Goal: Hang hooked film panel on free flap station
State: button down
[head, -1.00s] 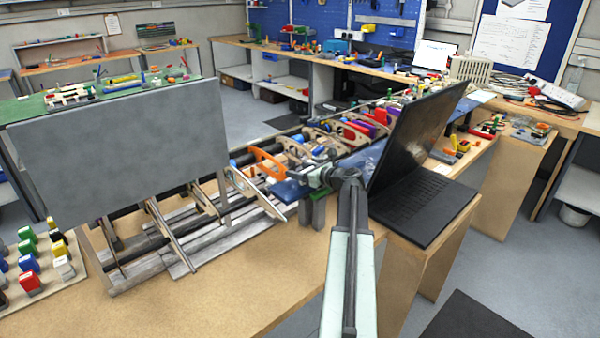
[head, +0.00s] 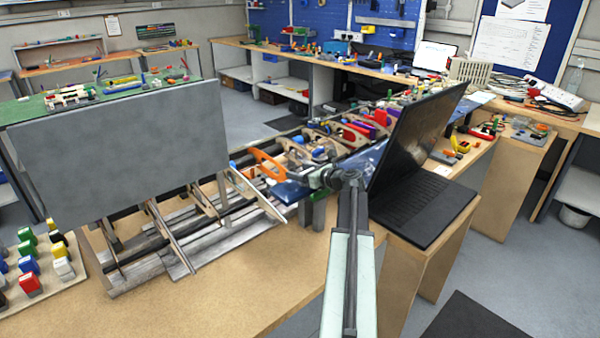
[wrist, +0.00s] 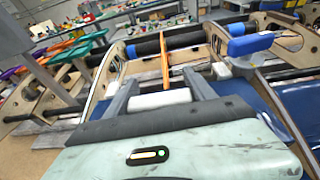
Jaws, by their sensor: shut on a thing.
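The blue film panel (head: 291,193) shows on both sides of my gripper (head: 322,180) in the head view, beside the wing frame's ribs. My gripper is shut on it. In the wrist view the blue panel (wrist: 236,92) lies beneath and beyond my gripper (wrist: 163,92); the grip point and any hook are hard to make out. The wing frame (head: 170,235) has pale wooden ribs and dark spars. An orange rib (head: 267,163) stands just left of my gripper; it also shows ahead in the wrist view (wrist: 191,82). I cannot tell which flap station is free.
A large grey board (head: 120,155) stands over the frame's left part. An open black laptop (head: 420,205) stands close to my arm's right. Coloured blocks (head: 30,283) sit on a board at the left. The table's front area (head: 230,300) is clear.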

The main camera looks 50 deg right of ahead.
jog(key=shift+f, duration=0.1)
jog(key=shift+f+b, duration=0.75)
jog(key=shift+b, duration=0.1)
jog(key=shift+r+p, duration=0.7)
jog(key=shift+f, duration=0.15)
jog(key=shift+f+b, duration=0.5)
jog(key=shift+b, duration=0.15)
jog(key=shift+r, duration=0.2)
jog(key=shift+r+p, duration=0.5)
jog(key=shift+p, duration=0.2)
jog(key=shift+f, duration=0.2)
dwell(0.4)
